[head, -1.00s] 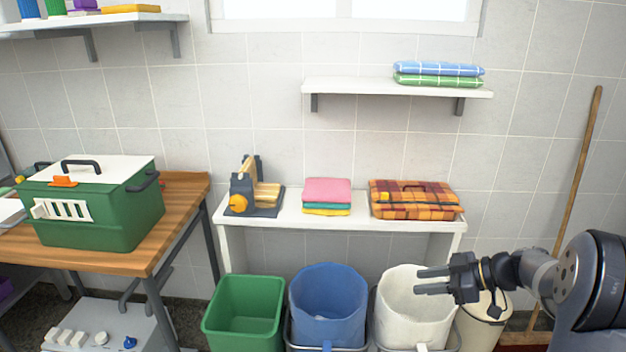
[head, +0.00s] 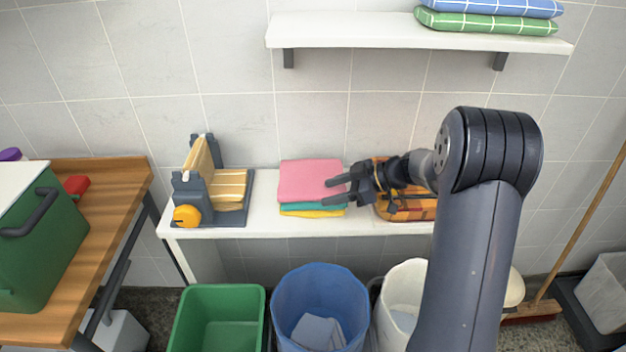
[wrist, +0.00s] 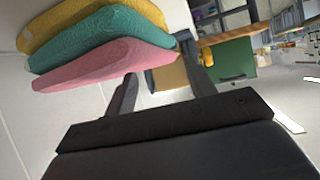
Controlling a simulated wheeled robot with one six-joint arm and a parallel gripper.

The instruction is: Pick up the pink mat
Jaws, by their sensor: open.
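The pink mat (head: 305,180) lies folded on top of a stack, over a teal mat (head: 313,207) and a yellow mat (head: 313,214), on the white bench. My gripper (head: 330,193) is open at the right side of the stack, its fingers pointing left. In the head view its fingertips overlap the stack's right edge; I cannot tell whether they touch it. In the wrist view the pink mat (wrist: 100,66) shows beyond my finger tips (wrist: 160,82), with the teal and yellow mats beside it. Nothing is seen between the fingers.
A grey and wooden device (head: 210,190) stands left of the stack. Green (head: 215,300) and blue (head: 318,285) bins stand in front. A shelf (head: 380,32) with folded mats hangs above.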

